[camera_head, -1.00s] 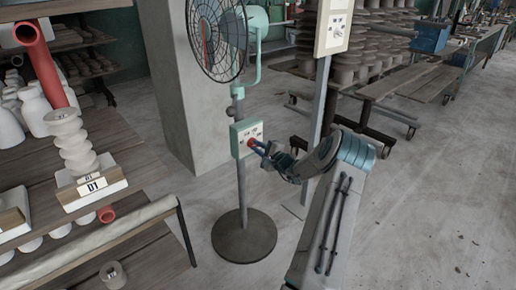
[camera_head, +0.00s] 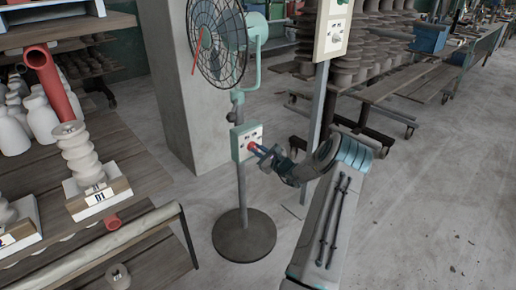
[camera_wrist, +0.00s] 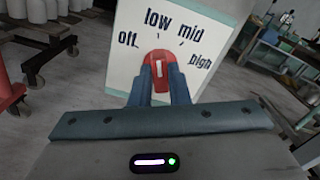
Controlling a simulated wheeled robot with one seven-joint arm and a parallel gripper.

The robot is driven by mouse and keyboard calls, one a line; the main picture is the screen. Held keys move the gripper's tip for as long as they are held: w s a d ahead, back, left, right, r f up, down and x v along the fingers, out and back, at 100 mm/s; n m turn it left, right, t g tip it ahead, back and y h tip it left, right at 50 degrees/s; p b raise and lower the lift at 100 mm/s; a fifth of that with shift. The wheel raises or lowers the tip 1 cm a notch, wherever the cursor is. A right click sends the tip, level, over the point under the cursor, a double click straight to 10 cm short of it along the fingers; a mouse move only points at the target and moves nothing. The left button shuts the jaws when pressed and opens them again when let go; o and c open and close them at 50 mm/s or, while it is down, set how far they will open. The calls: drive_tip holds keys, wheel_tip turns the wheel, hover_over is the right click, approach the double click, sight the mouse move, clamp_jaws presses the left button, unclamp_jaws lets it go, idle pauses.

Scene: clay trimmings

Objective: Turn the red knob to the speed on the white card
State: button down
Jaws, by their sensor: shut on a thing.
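The red knob (camera_wrist: 159,64) sits on a pale panel (camera_wrist: 180,75) marked off, low, mid and high. Its white line points up in the wrist view, roughly toward low. My gripper (camera_wrist: 159,80) is shut on the knob, with one blue finger on each side. In the head view my gripper (camera_head: 264,152) reaches the control box (camera_head: 238,150) on the fan's pole from the right. The white card (camera_head: 333,30) hangs on a grey post behind, to the right of the fan (camera_head: 217,40). It shows a small dial, too small to read.
The fan's round base (camera_head: 244,235) stands on the open grey floor. Shelves with pale pottery and a red pipe (camera_head: 50,80) stand at the left. A concrete pillar (camera_head: 180,90) is behind the fan. Wheeled racks of stacked ware (camera_head: 375,60) stand at the back right.

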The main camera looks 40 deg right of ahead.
drive_tip(key=m+p, duration=0.3)
drive_tip(key=m, duration=0.2)
drive_tip(key=shift+d+r, duration=0.1)
drive_tip(key=shift+r, duration=0.05)
drive_tip(key=shift+m+p, duration=0.8)
drive_tip(key=shift+m, duration=1.2)
drive_tip(key=shift+d, duration=0.1)
drive_tip(key=c, duration=1.4)
unclamp_jaws()
drive_tip(key=s, duration=0.9)
drive_tip(key=s+d+p, duration=0.1)
drive_tip(key=s, duration=0.3)
drive_tip(key=shift+s, duration=0.4)
